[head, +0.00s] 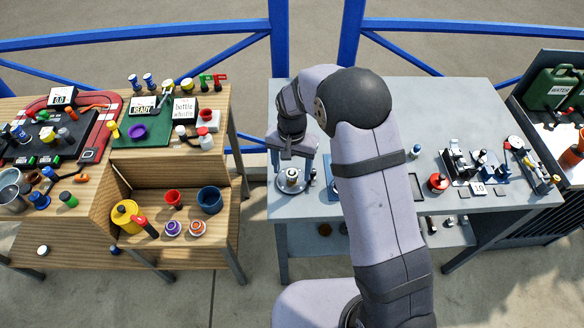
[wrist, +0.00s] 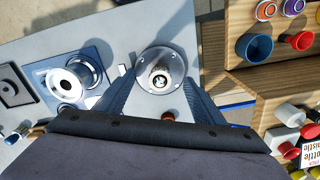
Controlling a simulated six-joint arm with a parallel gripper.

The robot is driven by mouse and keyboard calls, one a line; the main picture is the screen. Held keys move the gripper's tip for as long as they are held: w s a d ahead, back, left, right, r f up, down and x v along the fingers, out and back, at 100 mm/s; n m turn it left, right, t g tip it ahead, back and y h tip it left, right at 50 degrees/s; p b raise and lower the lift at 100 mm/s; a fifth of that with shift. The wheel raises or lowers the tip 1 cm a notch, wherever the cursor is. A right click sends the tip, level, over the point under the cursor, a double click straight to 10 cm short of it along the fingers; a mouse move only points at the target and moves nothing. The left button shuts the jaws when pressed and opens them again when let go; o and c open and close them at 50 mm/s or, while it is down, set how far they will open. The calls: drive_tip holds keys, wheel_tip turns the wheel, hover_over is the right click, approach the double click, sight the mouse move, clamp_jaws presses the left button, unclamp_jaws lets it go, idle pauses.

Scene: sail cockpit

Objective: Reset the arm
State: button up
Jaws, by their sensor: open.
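My gripper (head: 291,167) points down over the left part of the grey table (head: 350,90). It is open, with nothing held between its fingers. In the wrist view my gripper (wrist: 158,82) has its two fingers spread on either side of a round metal flange with a raised centre (wrist: 160,72). In the head view this flange (head: 292,180) sits on the tabletop just below the fingers. I cannot tell whether the fingers touch it.
A blue-based silver spool-like part (wrist: 75,75) stands beside the flange. The wooden bench (head: 170,165) at left holds cups, a yellow pot (head: 125,215) and a green mat. At right are a red knob (head: 438,182), small fixtures and a green water can (head: 556,88). Blue railings stand behind.

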drive_tip(key=shift+r, duration=0.15)
drive_tip(key=shift+r+p, duration=2.6)
drive_tip(key=shift+r, duration=0.5)
drive_tip(key=shift+w+n, duration=0.1)
drive_tip(key=shift+n, duration=0.8)
drive_tip(key=s+f+n, duration=0.1)
drive_tip(key=s, duration=0.1)
drive_tip(key=s+d+f+n+g, duration=0.1)
drive_tip(key=s, duration=0.2)
drive_tip(key=s+d+f+n, duration=0.1)
drive_tip(key=s, duration=0.2)
drive_tip(key=shift+d+f+g+h, duration=0.1)
drive_tip(key=shift+f+g+h, duration=0.2)
drive_tip(key=shift+f+g, duration=0.1)
drive_tip(key=s+d+r+n, duration=0.1)
drive_tip(key=s+d+r, duration=0.25)
drive_tip(key=s, duration=0.45)
drive_tip(key=s+d+r, duration=0.3)
drive_tip(key=s+d, duration=0.1)
drive_tip(key=s, duration=0.5)
drive_tip(key=shift+m+t, duration=0.9)
drive_tip(key=w+d+r, duration=0.2)
drive_tip(key=r, duration=0.1)
drive_tip(key=d+r+b, duration=0.1)
drive_tip(key=shift+w+r, duration=0.2)
drive_tip(key=shift+w, duration=0.2)
